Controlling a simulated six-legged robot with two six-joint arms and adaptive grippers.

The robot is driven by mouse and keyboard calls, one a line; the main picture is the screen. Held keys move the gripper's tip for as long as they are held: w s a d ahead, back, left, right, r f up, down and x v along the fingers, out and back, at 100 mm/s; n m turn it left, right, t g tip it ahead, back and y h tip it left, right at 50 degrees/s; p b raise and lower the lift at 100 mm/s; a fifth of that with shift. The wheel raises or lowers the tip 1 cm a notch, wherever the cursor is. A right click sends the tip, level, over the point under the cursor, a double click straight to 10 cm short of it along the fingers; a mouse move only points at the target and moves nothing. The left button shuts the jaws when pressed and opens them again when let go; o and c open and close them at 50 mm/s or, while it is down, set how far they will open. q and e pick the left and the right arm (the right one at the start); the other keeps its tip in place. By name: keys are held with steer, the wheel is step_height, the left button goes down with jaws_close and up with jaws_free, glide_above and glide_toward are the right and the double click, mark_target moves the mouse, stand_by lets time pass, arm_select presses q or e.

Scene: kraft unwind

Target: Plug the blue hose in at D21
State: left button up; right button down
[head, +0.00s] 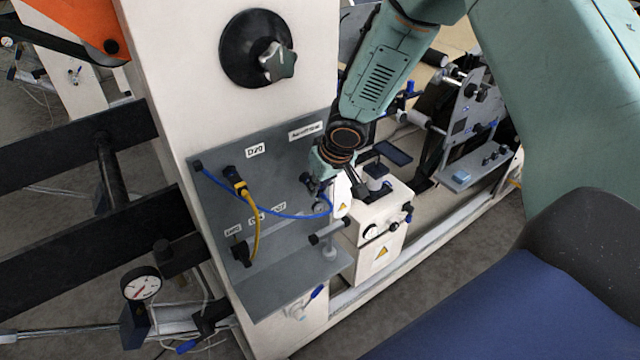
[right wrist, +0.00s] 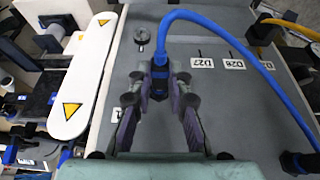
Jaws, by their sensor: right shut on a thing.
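The blue hose (head: 270,211) arcs across a grey panel (head: 290,165) from a dark fitting at the panel's upper left to my right gripper (head: 316,182). In the right wrist view, my right gripper (right wrist: 160,82) is shut on the dark plug (right wrist: 158,72) at the end of the blue hose (right wrist: 240,50). The plug lies between both fingertips, in front of the panel. I cannot tell whether it touches a socket. No label that reads D21 is legible; a label (right wrist: 116,115) beside the left finger is mostly hidden. My left gripper is not in view.
A yellow hose (head: 256,235) hangs on the panel beside the blue one. A D20 label (head: 255,150) sits above them. D27 (right wrist: 202,63) and D26 labels (right wrist: 233,64) are right of the plug. A white arm with yellow warning triangles (right wrist: 85,75) stands close to my gripper's left.

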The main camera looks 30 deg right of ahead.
steer(key=c, duration=1.2)
jaws_free()
steer(key=shift+w, duration=0.1)
steer(key=v, duration=1.2)
